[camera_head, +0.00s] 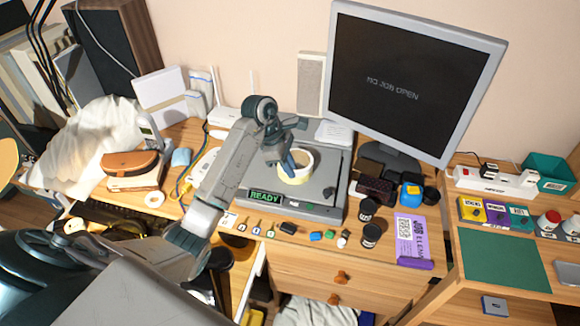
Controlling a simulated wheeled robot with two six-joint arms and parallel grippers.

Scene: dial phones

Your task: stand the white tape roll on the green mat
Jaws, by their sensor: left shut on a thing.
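The white tape roll (302,174) is a cream ring at the grey flat device with a lit "READY" display. My left gripper (289,164) reaches over the device from the left and is shut on the roll's wall, one finger inside the ring. The roll looks tilted; I cannot tell whether it touches the device's top. The green mat (505,262) lies flat and bare on the wooden shelf at the right, well away from the gripper. My right gripper is not in view.
A large monitor (408,85) stands behind and right of the device (325,190). Small boxes (497,217) line the mat's far side. A power strip (495,181) lies behind them.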

